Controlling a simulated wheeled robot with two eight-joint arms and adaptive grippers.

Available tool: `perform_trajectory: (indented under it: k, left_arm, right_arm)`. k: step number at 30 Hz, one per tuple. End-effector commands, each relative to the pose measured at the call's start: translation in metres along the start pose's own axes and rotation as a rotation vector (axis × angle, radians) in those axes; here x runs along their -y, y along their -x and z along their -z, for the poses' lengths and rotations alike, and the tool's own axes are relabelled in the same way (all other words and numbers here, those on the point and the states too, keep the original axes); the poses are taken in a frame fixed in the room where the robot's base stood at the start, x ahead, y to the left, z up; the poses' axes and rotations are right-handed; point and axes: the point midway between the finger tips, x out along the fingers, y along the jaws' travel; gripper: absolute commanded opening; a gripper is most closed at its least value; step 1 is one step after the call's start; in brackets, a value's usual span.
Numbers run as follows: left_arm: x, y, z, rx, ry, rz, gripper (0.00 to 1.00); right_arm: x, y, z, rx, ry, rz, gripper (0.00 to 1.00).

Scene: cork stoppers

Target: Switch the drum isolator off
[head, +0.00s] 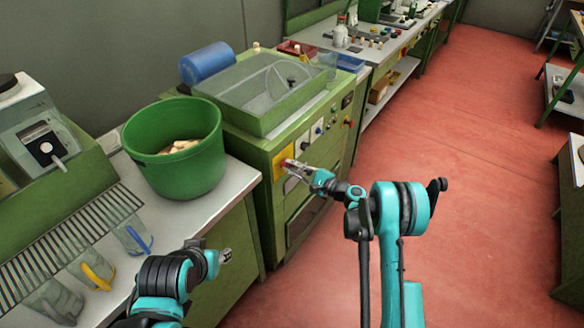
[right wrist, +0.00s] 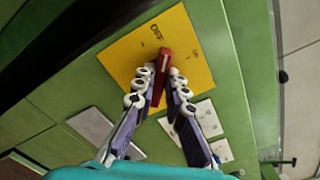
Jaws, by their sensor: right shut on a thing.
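The drum isolator is a yellow plate (head: 279,171) with a red handle on the front of the green machine. In the right wrist view the plate (right wrist: 186,33) carries the word OFF, and the red handle (right wrist: 167,62) lies between my fingers, its upper end beside and below that word. My right gripper (head: 291,168) is shut on the red handle; it also shows in the right wrist view (right wrist: 164,82). The handle's lower part is partly hidden by the fingers. My left gripper (head: 226,255) is off to the left, in front of the bench, away from the isolator; its jaws are too small to read.
The green machine (head: 262,146) has several knobs right of the isolator and a clear-lidded tub on top. A green bucket of corks (head: 178,165) stands on the left bench, near clear scoops (head: 93,270). The red floor (head: 440,130) at right is open.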

Motion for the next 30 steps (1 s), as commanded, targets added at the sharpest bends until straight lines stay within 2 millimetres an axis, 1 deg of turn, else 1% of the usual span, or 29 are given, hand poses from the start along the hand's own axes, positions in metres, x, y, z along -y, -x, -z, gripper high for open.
perform_trajectory:
  k: [8, 21, 30]
  left_arm:
    - [0.0000, -0.0001, -0.0001, 0.000, 0.000, 0.000, 0.40]
    - [0.0000, -0.0001, -0.0001, 0.000, 0.000, 0.000, 0.40]
    - [0.0000, -0.0001, -0.0001, 0.000, 0.000, 0.000, 0.40]
  right_arm:
    - [-0.0010, 0.0001, 0.0001, 0.000, 0.120, -0.001, 0.00]
    - [-0.0026, 0.0002, 0.0006, 0.000, 0.475, -0.001, 0.00]
    - [-0.0033, 0.0002, 0.0010, 0.000, 0.655, -0.002, 0.00]
